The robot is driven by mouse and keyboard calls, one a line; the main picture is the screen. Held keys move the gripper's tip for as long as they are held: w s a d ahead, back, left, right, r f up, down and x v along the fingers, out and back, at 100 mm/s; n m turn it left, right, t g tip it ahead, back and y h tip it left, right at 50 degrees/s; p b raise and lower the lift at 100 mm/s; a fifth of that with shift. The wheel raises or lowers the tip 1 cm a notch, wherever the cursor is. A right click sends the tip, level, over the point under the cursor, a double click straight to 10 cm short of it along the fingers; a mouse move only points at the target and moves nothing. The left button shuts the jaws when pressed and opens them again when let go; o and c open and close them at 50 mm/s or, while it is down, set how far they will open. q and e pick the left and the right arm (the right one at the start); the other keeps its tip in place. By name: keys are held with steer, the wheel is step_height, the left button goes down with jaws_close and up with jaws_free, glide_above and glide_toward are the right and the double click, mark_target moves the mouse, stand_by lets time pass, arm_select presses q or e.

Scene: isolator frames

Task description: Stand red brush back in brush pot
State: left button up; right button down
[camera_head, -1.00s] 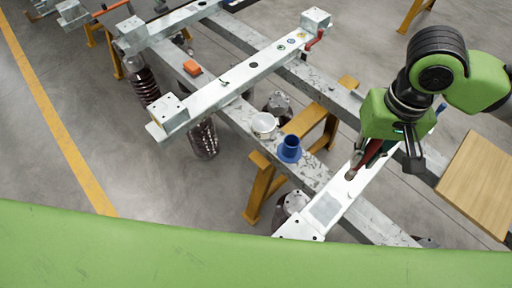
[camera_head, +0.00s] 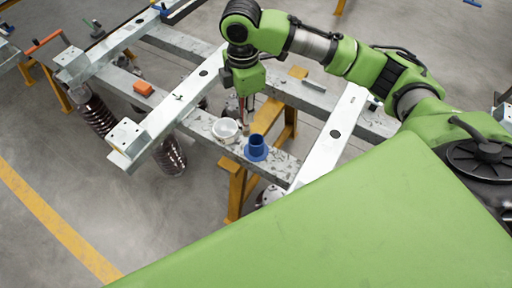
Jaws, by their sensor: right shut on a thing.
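The blue brush pot (camera_head: 257,144) stands on the grey steel beam, right of a white cup (camera_head: 225,131). My right gripper (camera_head: 246,97) is shut on the red brush (camera_head: 243,105), which hangs nearly upright below it. The brush's lower end is just above and left of the pot in the head view, apparently outside it. I cannot tell its exact height over the beam. The fingers are small and partly hidden by the gripper body. My left gripper is not in view.
A pale cross beam (camera_head: 178,108) lies left of the cup, and another (camera_head: 331,137) right of the pot. Yellow trestle legs (camera_head: 236,190) stand below.

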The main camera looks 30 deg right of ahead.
steer(key=w+d+f+n+p, duration=0.1)
steer(key=d+f+n, duration=0.1)
steer(key=f+n, duration=0.4)
steer(key=w+d+f+n+p, duration=0.2)
steer(key=f+n, duration=0.5)
steer(key=f, duration=0.4)
steer(key=shift+d, duration=0.3)
steer(key=shift+f, duration=0.2)
steer(key=c, duration=2)
jaws_free()
step_height(320, 180, up, 12)
steer(key=shift+r+b, duration=0.15)
steer(key=shift+b, duration=0.7)
